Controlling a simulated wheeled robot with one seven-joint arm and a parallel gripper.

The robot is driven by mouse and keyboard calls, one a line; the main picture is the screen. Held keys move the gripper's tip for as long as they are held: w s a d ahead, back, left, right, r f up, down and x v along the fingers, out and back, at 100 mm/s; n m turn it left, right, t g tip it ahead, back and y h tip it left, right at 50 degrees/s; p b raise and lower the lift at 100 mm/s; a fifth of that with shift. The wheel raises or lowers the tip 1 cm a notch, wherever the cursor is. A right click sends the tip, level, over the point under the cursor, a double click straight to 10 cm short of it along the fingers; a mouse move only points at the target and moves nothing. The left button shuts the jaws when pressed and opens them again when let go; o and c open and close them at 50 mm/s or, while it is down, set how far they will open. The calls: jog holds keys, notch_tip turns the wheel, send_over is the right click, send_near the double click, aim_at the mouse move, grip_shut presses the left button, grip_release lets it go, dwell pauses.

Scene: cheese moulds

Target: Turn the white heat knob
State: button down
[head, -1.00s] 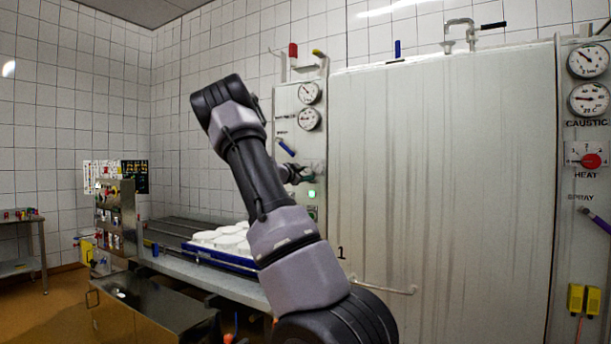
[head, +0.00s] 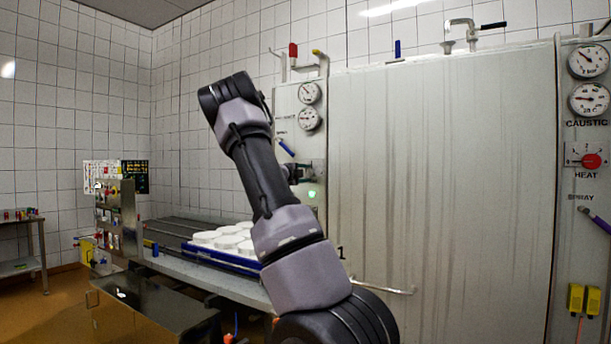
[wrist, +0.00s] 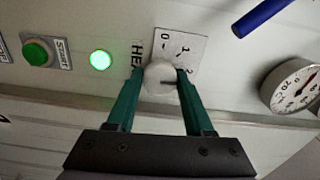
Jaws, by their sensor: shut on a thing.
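The white heat knob (wrist: 160,77) sits on a white scale plate (wrist: 187,50) marked 0, 1, 2, on the panel in the wrist view. My gripper (wrist: 161,82) has its two green fingers on either side of the knob, shut on it. A dark line shows on the knob's face, pointing to the right in the wrist view. In the head view my gripper (head: 298,172) is at the left panel, mostly hidden behind my arm, and the white knob cannot be made out there.
A lit green lamp (wrist: 100,60) and a green start button (wrist: 36,53) are left of the knob in the wrist view. A blue handle (wrist: 262,17) and a gauge (wrist: 294,87) are on the right. A red knob (head: 591,160) is on the far right panel.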

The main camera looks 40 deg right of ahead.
jog(key=shift+f+m, duration=0.1)
jog(key=shift+m, duration=0.3)
jog(key=shift+c, duration=1.5)
grip_release()
jog(key=shift+a, duration=0.1)
jog(key=v, duration=1)
jog(key=shift+s+a, duration=0.2)
jog(key=shift+a, duration=0.05)
